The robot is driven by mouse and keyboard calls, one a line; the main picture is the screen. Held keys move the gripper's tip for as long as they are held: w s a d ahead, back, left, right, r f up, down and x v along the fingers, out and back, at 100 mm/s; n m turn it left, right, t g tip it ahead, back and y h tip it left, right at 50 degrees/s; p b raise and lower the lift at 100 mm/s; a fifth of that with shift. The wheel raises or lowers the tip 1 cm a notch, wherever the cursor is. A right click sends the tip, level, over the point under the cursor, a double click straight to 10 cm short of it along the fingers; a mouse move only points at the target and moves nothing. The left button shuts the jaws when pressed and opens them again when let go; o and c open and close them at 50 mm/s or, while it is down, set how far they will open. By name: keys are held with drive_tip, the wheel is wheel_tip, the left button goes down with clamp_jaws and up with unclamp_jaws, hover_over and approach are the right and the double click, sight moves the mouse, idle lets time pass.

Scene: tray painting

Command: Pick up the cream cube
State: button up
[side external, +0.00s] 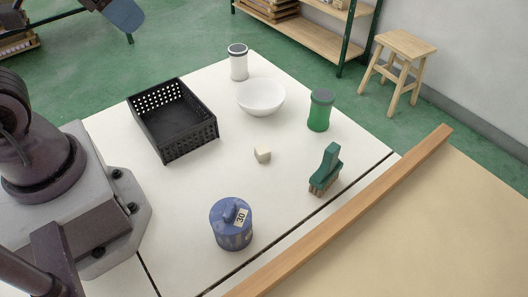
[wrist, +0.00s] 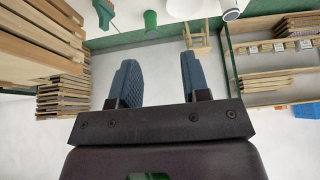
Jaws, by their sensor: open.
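The cream cube (side external: 262,154) sits on the white table near its middle in the side view, with clear surface around it. It does not show in the wrist view. My gripper (wrist: 160,60) shows in the wrist view with its two blue-grey fingers wide apart and nothing between them. The wrist view looks mostly past the table to shelves and floor.
Around the cube stand a black perforated basket (side external: 180,145), white bowl (side external: 261,97), white dark-topped jar (side external: 238,65), green jar (side external: 320,112), green brush (side external: 327,168) and blue lidded pot (side external: 230,226). A wooden rail (side external: 350,208) runs along the lower right.

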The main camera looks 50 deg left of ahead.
drive_tip(key=o, duration=0.4)
drive_tip(key=shift+c, duration=0.2)
drive_tip(key=m+g+y, duration=0.4)
drive_tip(key=m+y, duration=0.8)
drive_tip(key=m, duration=0.7)
approach(261, 147)
drive_tip(key=s+a+r, duration=0.2)
drive_tip(key=s+a, duration=0.1)
drive_tip(key=a, duration=0.1)
drive_tip(key=shift+m+t+y, duration=0.6)
drive_tip(key=shift+m+y, duration=0.1)
drive_tip(key=w+f, duration=0.2)
drive_tip(key=f, duration=0.1)
drive_tip(key=w+f, duration=0.1)
drive_tip(key=shift+w+d+f, duration=0.1)
drive_tip(key=shift+d+f, duration=0.1)
drive_tip(key=shift+f, duration=0.15)
drive_tip(key=shift+x, duration=2.5)
